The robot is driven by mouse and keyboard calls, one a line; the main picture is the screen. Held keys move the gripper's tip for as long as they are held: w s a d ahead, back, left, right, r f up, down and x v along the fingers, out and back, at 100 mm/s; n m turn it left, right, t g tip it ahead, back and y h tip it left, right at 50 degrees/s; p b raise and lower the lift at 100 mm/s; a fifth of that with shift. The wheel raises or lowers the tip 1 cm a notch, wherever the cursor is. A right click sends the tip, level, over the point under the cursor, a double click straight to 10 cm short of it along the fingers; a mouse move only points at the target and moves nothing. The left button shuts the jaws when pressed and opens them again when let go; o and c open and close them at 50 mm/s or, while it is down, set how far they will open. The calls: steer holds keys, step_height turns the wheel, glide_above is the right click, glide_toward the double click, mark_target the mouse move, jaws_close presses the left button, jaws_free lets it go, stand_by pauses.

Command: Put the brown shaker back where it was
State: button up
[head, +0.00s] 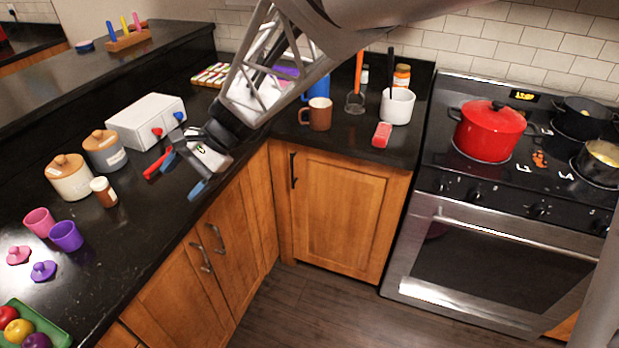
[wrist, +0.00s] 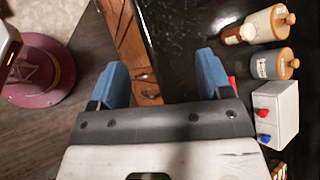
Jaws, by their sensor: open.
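The brown shaker (head: 104,193), a small brown jar with a white lid, stands upright on the black counter, just right of the cream canister in the head view. It also shows in the wrist view (wrist: 231,39), at the upper right beyond the fingers. My gripper (head: 183,175) has blue fingertips spread apart with nothing between them. It is over the counter's front edge, right of the shaker and clear of it. In the wrist view my gripper (wrist: 160,64) points at the cabinet front and counter edge.
A cream canister (head: 68,177), a grey canister (head: 105,150) and a white box (head: 148,119) with red and blue knobs stand behind the shaker. Pink (head: 39,222) and purple (head: 66,236) cups stand in front. Bare counter lies between shaker and gripper.

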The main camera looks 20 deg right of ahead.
steer(key=s+d+r+n+t+h, duration=0.1)
steer(key=s+d+n+h, duration=0.3)
steer(key=s+d, duration=0.6)
steer(key=s+d+r+n+t+h, duration=0.2)
steer(key=s+d+h, duration=0.4)
steer(key=s+d, duration=0.4)
steer(key=s+r+n, duration=0.1)
steer(key=n, duration=0.1)
steer(key=shift+n+t, duration=0.3)
steer(key=shift+d+r, duration=0.1)
